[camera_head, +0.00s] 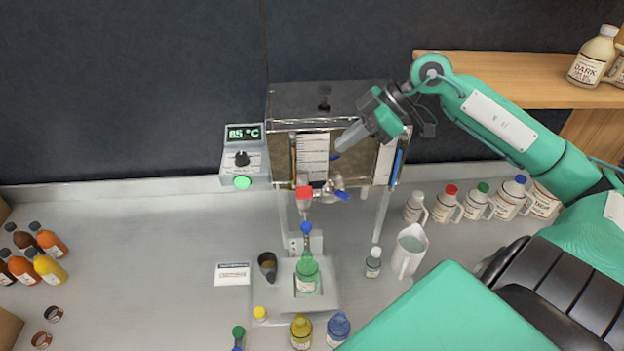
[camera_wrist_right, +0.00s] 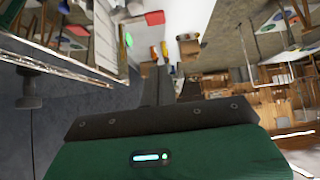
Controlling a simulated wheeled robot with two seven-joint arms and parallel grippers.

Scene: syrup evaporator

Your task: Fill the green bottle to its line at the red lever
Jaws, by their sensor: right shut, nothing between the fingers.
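The green bottle (camera_head: 307,276) stands upright on a pale platform (camera_head: 328,290) in front of the evaporator (camera_head: 325,103), with a blue funnel (camera_head: 306,229) at its mouth. The red lever (camera_head: 304,193) is on the evaporator's front, above the bottle. A blue-handled valve (camera_head: 342,195) is just to its right. The syrup level and the bottle's line are too small to make out. My right gripper (camera_head: 341,146) is shut and empty, high before the evaporator's upper front, above and right of the red lever and apart from it. Its dark fingers show in the wrist view (camera_wrist_right: 156,85). My left gripper is not in view.
A control box (camera_head: 242,160) reads 85 °C, with a lit green button. Yellow (camera_head: 300,332) and blue (camera_head: 338,328) bottles stand in front. The left counter has free room.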

